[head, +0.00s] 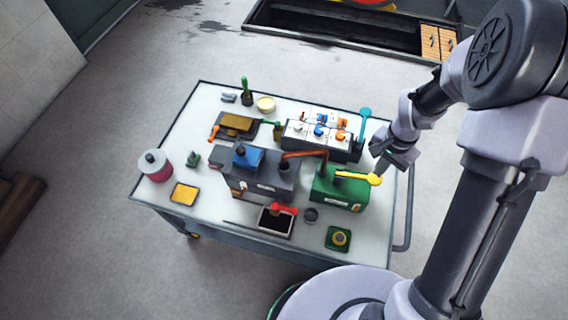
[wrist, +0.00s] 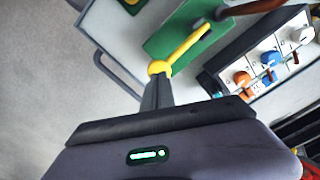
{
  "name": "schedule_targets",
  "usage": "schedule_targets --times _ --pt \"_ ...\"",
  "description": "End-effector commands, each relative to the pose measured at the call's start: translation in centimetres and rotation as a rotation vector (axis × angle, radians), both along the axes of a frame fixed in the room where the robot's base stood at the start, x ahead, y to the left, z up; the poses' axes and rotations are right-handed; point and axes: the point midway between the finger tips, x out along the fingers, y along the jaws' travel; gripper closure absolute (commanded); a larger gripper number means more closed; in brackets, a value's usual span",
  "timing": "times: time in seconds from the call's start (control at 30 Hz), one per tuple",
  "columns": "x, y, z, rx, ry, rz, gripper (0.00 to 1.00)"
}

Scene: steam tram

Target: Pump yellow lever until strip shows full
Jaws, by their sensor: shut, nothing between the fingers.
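The yellow lever (head: 357,178) sticks out to the right from the top of a green box (head: 326,190) and ends in a round knob. It lies nearly level. In the wrist view the lever (wrist: 190,46) runs down-left to its knob, just beyond my fingertips. My gripper (head: 380,172) is shut and empty, right by the knob; its fingers (wrist: 157,84) line up with the knob in the wrist view. I cannot tell whether they touch it. A small pale label shows on the green box's front; I cannot make out any strip reading.
A brown pipe (head: 305,154) joins the green box to a dark box (head: 262,180). Behind stands a panel with coloured knobs (head: 319,132) and a blue lever (head: 364,122). A red-handled tray (head: 277,222) and a green block (head: 338,239) stand in front. The table's right edge is close.

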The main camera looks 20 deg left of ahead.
Motion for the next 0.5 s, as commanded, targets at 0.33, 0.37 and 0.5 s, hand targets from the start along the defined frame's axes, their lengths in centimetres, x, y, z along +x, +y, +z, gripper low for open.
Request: schedule_targets --times 0.33,0.37,0.5 --pt "0.0 0.0 -0.7 0.0 0.0 0.0 1.0" --pt "0.0 0.0 -0.9 0.0 0.0 0.0 1.0" --pt "0.0 0.0 -1.7 0.0 0.0 0.0 1.0"
